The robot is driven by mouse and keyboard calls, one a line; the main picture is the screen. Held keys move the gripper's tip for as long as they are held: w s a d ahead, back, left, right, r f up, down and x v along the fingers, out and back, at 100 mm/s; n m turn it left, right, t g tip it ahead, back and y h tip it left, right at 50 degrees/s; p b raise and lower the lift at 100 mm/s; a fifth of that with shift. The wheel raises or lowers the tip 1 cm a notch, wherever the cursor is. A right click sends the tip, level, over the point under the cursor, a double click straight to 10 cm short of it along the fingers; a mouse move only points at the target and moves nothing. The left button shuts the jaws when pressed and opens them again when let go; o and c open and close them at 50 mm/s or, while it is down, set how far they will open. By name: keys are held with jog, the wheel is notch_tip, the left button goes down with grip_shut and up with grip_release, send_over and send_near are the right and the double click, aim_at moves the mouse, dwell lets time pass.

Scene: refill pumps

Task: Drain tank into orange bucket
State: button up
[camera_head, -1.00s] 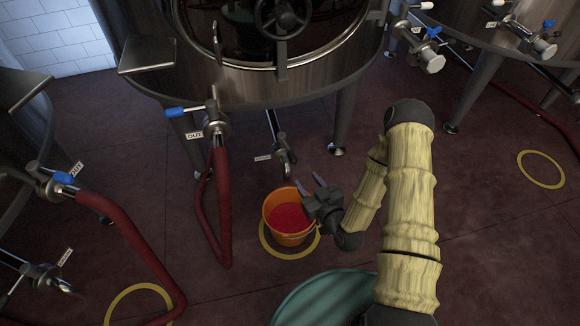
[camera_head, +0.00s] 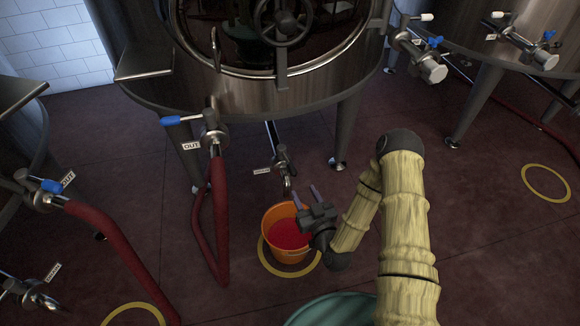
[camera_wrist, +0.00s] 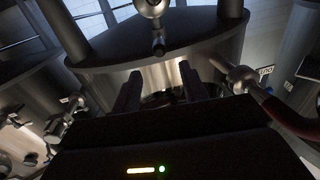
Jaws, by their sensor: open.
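The steel tank (camera_head: 255,85) stands on legs at the back centre in the head view. Its drain outlet (camera_head: 283,168) points down from underneath, with a small label beside it. The orange bucket (camera_head: 269,247) stands on the floor below that outlet, inside a yellow ring, with red liquid in it. My gripper (camera_head: 309,195) is at the bucket's right rim, fingers pointing up toward the outlet; it is open and empty. In the wrist view its two fingers (camera_wrist: 160,85) stand apart, with the tank (camera_wrist: 165,50) beyond. Whether liquid is flowing from the outlet cannot be seen clearly.
The OUT valve (camera_head: 212,135) with a blue handle and red hose (camera_head: 219,200) is left of the drain. Other tanks (camera_head: 478,60) stand right and left. A green round object (camera_head: 325,312) is at the bottom. More yellow rings (camera_head: 546,182) mark clear floor.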

aim_at(290, 166)
jog(key=b+x, duration=0.2)
jog(key=x, duration=1.1)
jog(key=shift+w+d+b, duration=0.1)
jog(key=shift+b, duration=0.25)
grip_shut()
